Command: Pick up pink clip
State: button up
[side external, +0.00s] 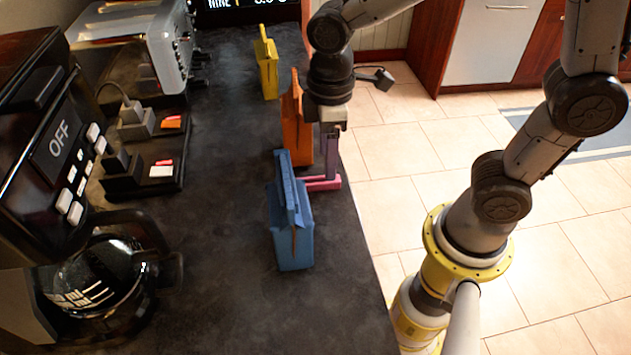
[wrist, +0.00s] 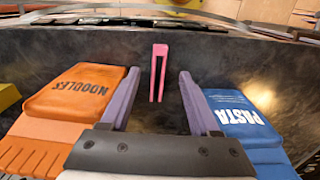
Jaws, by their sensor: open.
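The pink clip (wrist: 158,62) lies on the dark counter, a narrow two-pronged shape in the wrist view. It lies between the orange and blue bags, near the counter edge. In the side view a pink piece (side external: 323,184) shows beside the blue bag, partly hidden by it. My gripper (wrist: 160,75) is open, its two purple fingers spread to the left and right of the clip, with nothing held. In the side view my gripper (side external: 331,160) points down at the clip; I cannot tell whether they touch.
An orange NOODLES bag (wrist: 78,92) stands close on the left and a blue PASTA bag (wrist: 240,118) close on the right. A yellow bag (side external: 267,65) stands farther back. A coffee maker (side external: 60,150) and a toaster (side external: 165,40) line the counter's left side. The counter's middle is clear.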

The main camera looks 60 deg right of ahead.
aim_at(313, 184)
jog(key=shift+d+f, duration=0.1)
jog(key=shift+f, duration=2.6)
jog(key=shift+c, duration=0.3)
grip_shut()
